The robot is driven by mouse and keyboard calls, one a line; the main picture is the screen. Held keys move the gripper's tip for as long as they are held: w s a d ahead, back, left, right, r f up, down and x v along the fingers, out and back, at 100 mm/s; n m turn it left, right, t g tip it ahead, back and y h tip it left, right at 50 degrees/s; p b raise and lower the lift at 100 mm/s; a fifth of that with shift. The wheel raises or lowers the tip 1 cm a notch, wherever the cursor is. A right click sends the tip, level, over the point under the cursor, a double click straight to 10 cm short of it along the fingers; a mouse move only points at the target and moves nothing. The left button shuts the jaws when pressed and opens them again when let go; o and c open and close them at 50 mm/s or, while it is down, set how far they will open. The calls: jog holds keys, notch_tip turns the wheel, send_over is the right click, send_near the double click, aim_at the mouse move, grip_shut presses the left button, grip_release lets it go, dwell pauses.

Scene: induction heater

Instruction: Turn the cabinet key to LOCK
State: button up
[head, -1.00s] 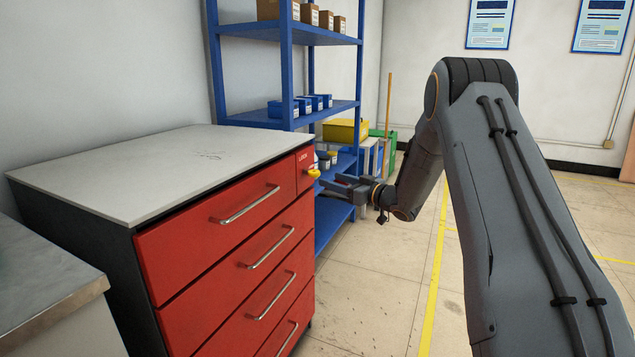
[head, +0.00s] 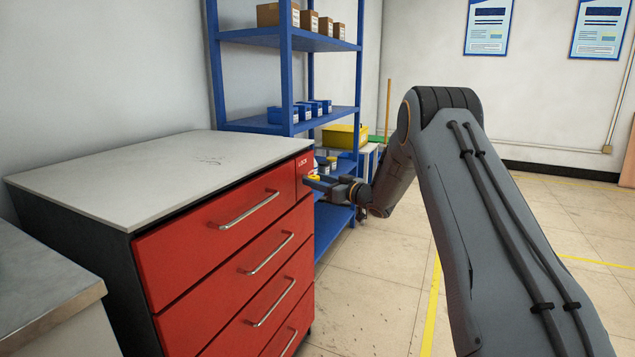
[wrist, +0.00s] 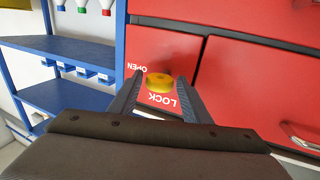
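The red cabinet (head: 165,250) stands at the left in the head view, with a LOCK label near its top right corner. In the wrist view the yellow key (wrist: 159,84) sits on the red front (wrist: 162,38), between the OPEN label (wrist: 138,67) and the LOCK label (wrist: 170,101). My gripper (wrist: 160,76) is open, with one finger on each side of the key and a visible gap on both sides. In the head view my gripper (head: 318,183) is at the cabinet's upper right corner and largely covers the key.
A blue shelf unit (head: 288,85) with boxes and bins stands right behind the cabinet, close to my gripper. Drawer handles (head: 247,210) stick out from the cabinet front. The floor (head: 380,270) in front is clear. A grey-topped bench (head: 40,285) is at the near left.

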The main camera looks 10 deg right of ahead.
jog(key=c, duration=0.8)
jog(key=shift+o, duration=0.2)
jog(key=shift+n+b, duration=0.3)
jog(key=shift+n, duration=0.1)
jog(key=n+b, duration=0.1)
jog(key=n+y+b, duration=0.1)
jog(key=n, duration=0.1)
jog(key=shift+f+t, duration=0.25)
jog(key=shift+t, duration=0.15)
jog(key=n+y+b, duration=0.1)
jog(key=n+b, duration=0.2)
jog(key=n, duration=0.1)
jog(key=shift+w+f, duration=0.1)
jog(key=n+y+b, duration=0.1)
jog(key=n+b, duration=0.1)
jog(key=n, duration=0.1)
jog(key=n+y+b, duration=0.1)
jog(key=n+b, duration=0.1)
jog(key=n, duration=0.2)
jog(key=shift+w+d+f+g+y+b, duration=0.1)
jog(key=shift+g+y+b, duration=0.2)
jog(key=n+g+y+b, duration=0.1)
jog(key=n+b, duration=0.1)
jog(key=n, duration=0.1)
jog(key=n+g+y+b, duration=0.1)
jog(key=n+b, duration=0.1)
jog(key=n, duration=0.1)
jog(key=shift+n, duration=0.5)
